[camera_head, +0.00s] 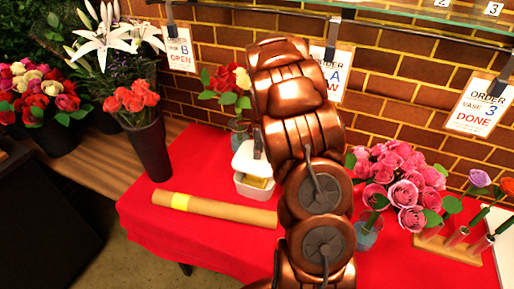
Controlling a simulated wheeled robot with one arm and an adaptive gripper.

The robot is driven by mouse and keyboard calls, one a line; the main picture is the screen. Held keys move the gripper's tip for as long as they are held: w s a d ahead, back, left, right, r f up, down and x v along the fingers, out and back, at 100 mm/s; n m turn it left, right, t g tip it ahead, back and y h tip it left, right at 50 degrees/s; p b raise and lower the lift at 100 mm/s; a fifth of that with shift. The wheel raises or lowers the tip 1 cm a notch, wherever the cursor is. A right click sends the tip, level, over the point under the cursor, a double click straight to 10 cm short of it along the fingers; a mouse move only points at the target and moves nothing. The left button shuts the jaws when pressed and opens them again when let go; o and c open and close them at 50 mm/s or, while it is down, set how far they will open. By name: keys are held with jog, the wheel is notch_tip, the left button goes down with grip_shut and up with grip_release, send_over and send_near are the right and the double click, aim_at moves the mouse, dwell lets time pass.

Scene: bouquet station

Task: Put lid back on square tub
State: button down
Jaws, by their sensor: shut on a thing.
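A small white square tub (254,191) stands on the red table left of my arm. Its top is at least partly uncovered, and something yellow (257,182) shows inside. A white lid (245,158) is above the tub's back part, tilted. I cannot tell whether it touches the rim. My gripper (258,147) shows only as a dark sliver at the lid's right side, shut on the lid. My arm hides the rest of the gripper and the right part of the lid.
A brown paper roll (215,208) with a yellow band lies in front of the tub. A small vase of red and cream flowers (238,126) stands behind it. Pink roses (402,180) stand right of my arm.

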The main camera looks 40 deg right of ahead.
jog(key=shift+s+f+b, duration=0.1)
jog(key=shift+f+b, duration=0.65)
jog(key=shift+f, duration=2.4)
jog(key=shift+f, duration=0.2)
dwell(0.5)
jog(key=c, duration=1)
grip_release()
jog(key=shift+o, duration=0.3)
jog(key=o, duration=0.5)
jog(key=shift+w, duration=0.2)
jog(key=shift+c, duration=0.2)
